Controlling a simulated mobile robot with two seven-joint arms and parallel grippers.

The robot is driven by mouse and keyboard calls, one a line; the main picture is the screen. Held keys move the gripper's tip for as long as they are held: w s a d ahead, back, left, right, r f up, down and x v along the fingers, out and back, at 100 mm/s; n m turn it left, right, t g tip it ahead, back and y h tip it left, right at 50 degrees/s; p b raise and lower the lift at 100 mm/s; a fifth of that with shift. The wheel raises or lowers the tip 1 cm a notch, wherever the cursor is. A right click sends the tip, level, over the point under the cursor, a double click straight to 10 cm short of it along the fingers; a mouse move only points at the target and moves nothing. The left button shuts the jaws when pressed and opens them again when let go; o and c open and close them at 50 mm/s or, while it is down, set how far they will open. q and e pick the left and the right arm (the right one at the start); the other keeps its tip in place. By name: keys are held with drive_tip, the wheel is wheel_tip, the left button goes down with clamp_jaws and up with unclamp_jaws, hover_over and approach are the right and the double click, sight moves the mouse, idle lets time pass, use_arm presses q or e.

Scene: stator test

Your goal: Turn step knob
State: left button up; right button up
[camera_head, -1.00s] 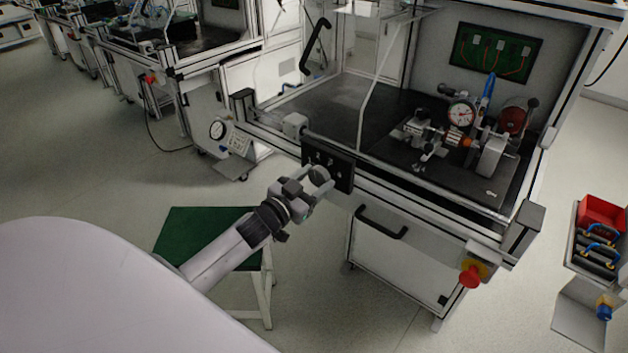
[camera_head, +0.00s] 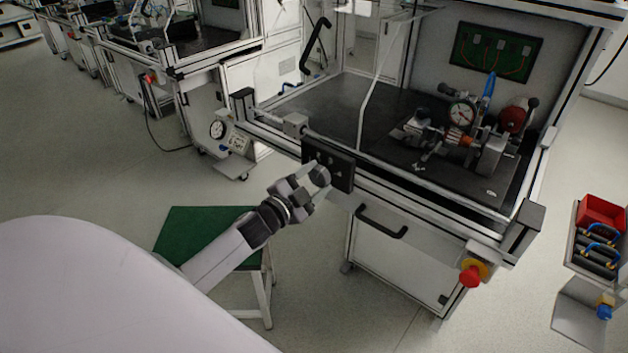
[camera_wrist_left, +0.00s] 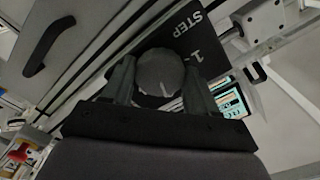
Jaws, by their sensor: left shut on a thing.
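The step knob (camera_head: 320,176) is a round dark grey knob on the small black panel (camera_head: 344,170) at the front of the test bench. The panel there (camera_wrist_left: 190,38) carries the white lettering "STEP" and a "1". My left gripper (camera_head: 313,181) is shut on the knob, with one finger on each side of it in the left wrist view (camera_wrist_left: 160,80). My right gripper is not in view.
A black drawer handle (camera_head: 381,222) and a red emergency button (camera_head: 470,275) are on the bench front. A device with a dial gauge (camera_head: 461,114) stands on the bench top. A green-topped stool (camera_head: 200,232) is under my left arm. A small lit screen (camera_wrist_left: 228,98) shows near the panel.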

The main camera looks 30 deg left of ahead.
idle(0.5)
use_arm(q)
drive_tip(key=o, duration=1.1)
drive_tip(key=shift+c, duration=0.2)
drive_tip(key=shift+s, duration=0.1)
drive_tip(key=s, duration=0.7)
drive_tip(key=shift+a, duration=0.25)
drive_tip(key=s+d+f+n+g+p, duration=0.1)
drive_tip(key=s+d+f+n+g, duration=0.2)
drive_tip(key=s+d+f, duration=0.3)
drive_tip(key=s+d+f+n+g+p, duration=0.1)
drive_tip(key=s+d+f+n+g, duration=0.3)
drive_tip(key=s, duration=0.9)
drive_tip(key=d+f+n, duration=0.1)
drive_tip(key=d+f, duration=0.2)
drive_tip(key=d, duration=0.2)
drive_tip(key=shift+g+h, duration=0.3)
drive_tip(key=shift+a, duration=0.1)
